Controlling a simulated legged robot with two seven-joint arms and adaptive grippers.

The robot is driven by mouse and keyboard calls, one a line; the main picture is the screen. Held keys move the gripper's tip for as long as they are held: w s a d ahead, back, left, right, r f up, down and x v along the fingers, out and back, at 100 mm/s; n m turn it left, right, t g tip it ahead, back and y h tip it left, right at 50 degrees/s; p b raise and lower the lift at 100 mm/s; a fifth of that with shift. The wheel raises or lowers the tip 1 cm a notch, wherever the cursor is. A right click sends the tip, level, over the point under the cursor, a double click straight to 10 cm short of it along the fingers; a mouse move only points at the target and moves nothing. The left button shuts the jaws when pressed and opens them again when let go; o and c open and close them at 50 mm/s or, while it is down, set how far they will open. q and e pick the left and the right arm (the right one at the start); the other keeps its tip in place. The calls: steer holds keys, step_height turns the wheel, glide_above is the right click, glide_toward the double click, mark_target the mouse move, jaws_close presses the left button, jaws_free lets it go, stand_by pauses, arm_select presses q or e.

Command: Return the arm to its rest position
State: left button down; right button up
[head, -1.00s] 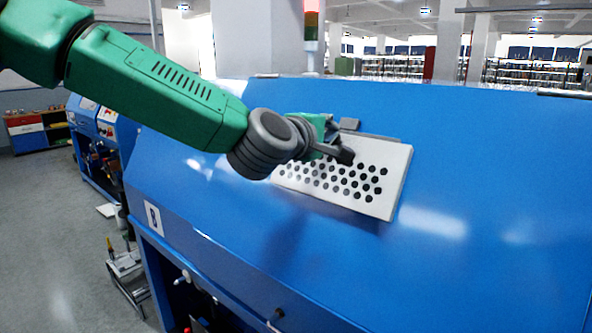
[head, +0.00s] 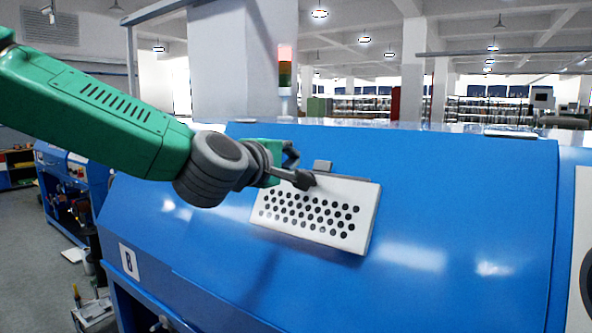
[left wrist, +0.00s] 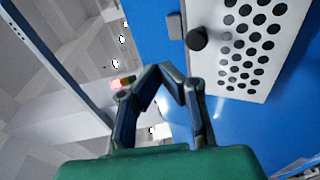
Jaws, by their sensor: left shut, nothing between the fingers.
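My left arm, green with grey joints, reaches in from the left in the head view. Its left gripper (head: 297,168) is in front of the upper left part of a white panel with black holes (head: 315,211), on the sloping blue machine cover (head: 440,190). In the left wrist view the gripper (left wrist: 168,72) has its dark fingers bent in towards each other, shut and empty. The white panel (left wrist: 255,50) lies to the upper right of the fingers there, with a dark round knob (left wrist: 197,38) at its edge. My right gripper is not in view.
A signal light (head: 285,75) stands behind the machine, in front of a white pillar (head: 232,60). Another blue machine (head: 72,190) is at the left, beside open grey floor (head: 35,240).

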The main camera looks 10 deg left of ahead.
arm_select(q)
steer(key=s+r, duration=0.3)
steer(key=s, duration=0.2)
step_height(320, 180, down, 22)
steer(key=a+m+g+b, duration=0.2)
steer(key=m+g+b, duration=0.1)
steer(key=g+b, duration=0.1)
steer(key=s+a+f+m+g+y+b, duration=0.15)
steer(key=s+f, duration=0.25)
steer(key=f, duration=0.8)
steer(key=s+a+f+m+g+b, duration=0.1)
steer(key=s+f+m+g+b, duration=0.2)
steer(key=f, duration=0.9)
steer(key=s+a+f+m+g+y+b, duration=0.1)
steer(key=s+a+f+m+g+b, duration=0.2)
steer(key=s+f, duration=1)
steer(key=s+a+f+m+g+y+b, duration=0.1)
steer(key=s+a+f+m+g+b, duration=0.2)
steer(key=s+f, duration=1.1)
steer(key=shift+s+a+f+m+g, duration=0.2)
steer(key=shift+s+a+m+g, duration=0.45)
steer(key=shift+s+a+m, duration=0.55)
